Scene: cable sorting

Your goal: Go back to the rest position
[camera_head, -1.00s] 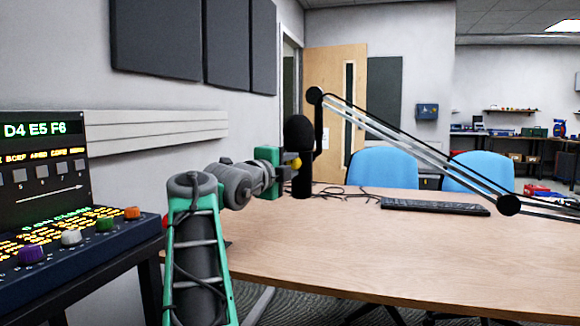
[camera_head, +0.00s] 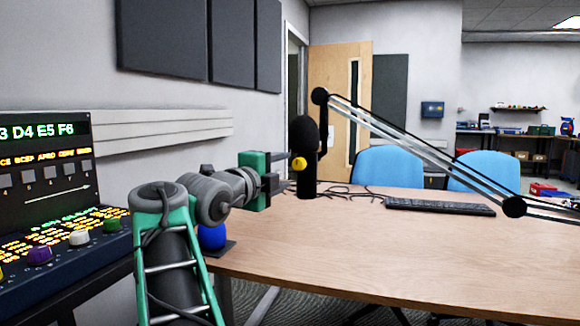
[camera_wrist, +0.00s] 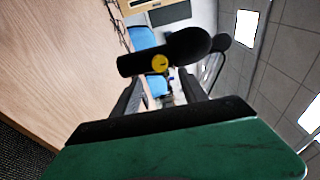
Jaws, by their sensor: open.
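My gripper (camera_head: 284,183) is in front of the black microphone in the head view, left of the table's middle and raised above the tabletop. Its green body faces right and its dark fingers are small there. In the wrist view my gripper (camera_wrist: 160,78) has its two fingers well apart with nothing held between them. The black microphone (camera_head: 304,135) with a round yellow part (camera_head: 300,163) is beyond the fingers. The microphone (camera_wrist: 185,46) lies across the gap in the wrist view, apart from the fingers as far as I can tell.
The wooden table (camera_head: 400,250) has much bare surface on the right. A keyboard (camera_head: 440,206), loose cables (camera_head: 350,193) and a slanting boom arm (camera_head: 430,150) are there. A blue ball (camera_head: 211,237) is beside my arm. A control console (camera_head: 50,200) is at the left.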

